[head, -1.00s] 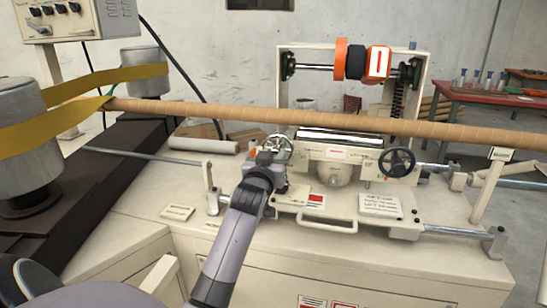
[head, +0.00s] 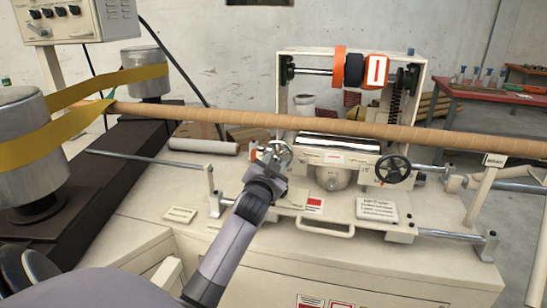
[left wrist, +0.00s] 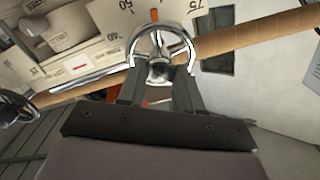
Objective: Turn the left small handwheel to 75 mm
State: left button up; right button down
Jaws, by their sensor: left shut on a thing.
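The left small handwheel (head: 279,152) is a chrome spoked wheel at the left end of the machine's cream carriage. It also shows in the left wrist view (left wrist: 147,31), close in front of my fingers. My left gripper (head: 268,162) is shut on its rim, with one finger on each side in the left wrist view (left wrist: 159,73). Behind the wheel is a cream dial (left wrist: 112,14) with marks 40, 50 and 75. A red-orange pointer (left wrist: 154,15) stands between the 50 and the 75. My right gripper is out of view.
A black handwheel (head: 394,168) sits at the right end of the carriage. Yellow belts (head: 105,78) wrap metal drums at the left. A looped handle (head: 325,229) juts out in front.

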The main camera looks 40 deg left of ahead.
pick_arm(q)
jog(key=shift+f+m+p, duration=0.1)
jog(key=shift+m+p, duration=0.85)
jog(key=shift+m, duration=3.85)
jog(key=o, duration=1)
jog(key=shift+o, duration=0.2)
jog(key=shift+d, duration=0.1)
jog(key=v, duration=0.7)
jog(key=shift+b, duration=0.4)
